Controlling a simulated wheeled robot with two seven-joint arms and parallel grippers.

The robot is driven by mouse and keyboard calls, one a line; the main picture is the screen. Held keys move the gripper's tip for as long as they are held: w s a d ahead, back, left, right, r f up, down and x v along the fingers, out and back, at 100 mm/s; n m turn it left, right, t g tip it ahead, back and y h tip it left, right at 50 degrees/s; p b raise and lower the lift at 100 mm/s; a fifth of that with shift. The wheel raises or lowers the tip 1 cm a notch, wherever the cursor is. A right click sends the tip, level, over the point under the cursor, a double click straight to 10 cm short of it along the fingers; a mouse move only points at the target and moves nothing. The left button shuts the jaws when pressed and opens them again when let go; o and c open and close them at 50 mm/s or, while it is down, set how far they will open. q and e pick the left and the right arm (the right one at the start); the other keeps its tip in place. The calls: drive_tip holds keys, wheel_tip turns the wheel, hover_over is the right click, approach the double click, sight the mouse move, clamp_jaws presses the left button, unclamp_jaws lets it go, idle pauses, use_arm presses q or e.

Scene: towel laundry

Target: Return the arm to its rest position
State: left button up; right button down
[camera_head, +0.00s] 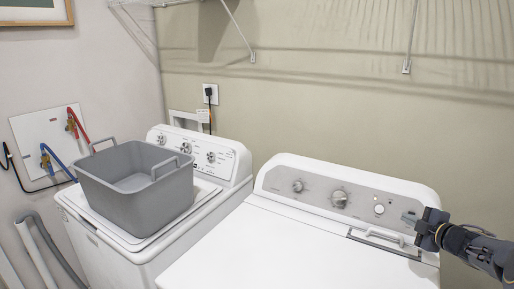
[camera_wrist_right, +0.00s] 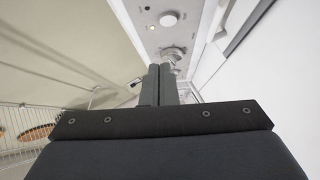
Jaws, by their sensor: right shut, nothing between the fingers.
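My right gripper (camera_head: 410,217) comes in from the right edge of the head view. It is near the right end of the dryer's control panel, close to the handle (camera_head: 385,238) at the back of the white dryer (camera_head: 290,250). In the right wrist view my right gripper (camera_wrist_right: 161,72) has its two dark fingers together with nothing between them. The control panel (camera_wrist_right: 205,22) with its knobs shows beyond the fingertips. I cannot tell from these views whether the fingers touch the panel. My left gripper is in neither view.
A grey basket (camera_head: 135,185) with two handles stands on the white washer (camera_head: 115,245) at left; it looks empty. The dryer's top is clear. Wire shelf brackets (camera_head: 240,35) hang on the wall above. Red and blue hoses (camera_head: 75,125) and a grey drain hose are at the left wall.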

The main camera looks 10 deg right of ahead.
wheel_tip(320, 180, up, 8)
drive_tip(key=s+a+m+h, duration=0.1)
drive_tip(key=a+m+h, duration=0.15)
drive_tip(key=m, duration=0.25)
drive_tip(key=s+a+r+m+g+h, duration=0.1)
drive_tip(key=s+a+r+m+h, duration=0.15)
drive_tip(key=s+a+m, duration=0.4)
drive_tip(key=s+a+f+m+g+y, duration=0.2)
drive_tip(key=s+a+f, duration=0.4)
drive_tip(key=s+a, duration=0.6)
drive_tip(key=s+a+f+m+g+y, duration=0.3)
drive_tip(key=s+a+f+g+y, duration=0.2)
drive_tip(key=s+a, duration=0.8)
drive_tip(key=shift+a+f+g+y, duration=0.15)
drive_tip(key=shift+f+g+y, duration=0.15)
drive_tip(key=shift+f+g, duration=0.25)
idle(3.4)
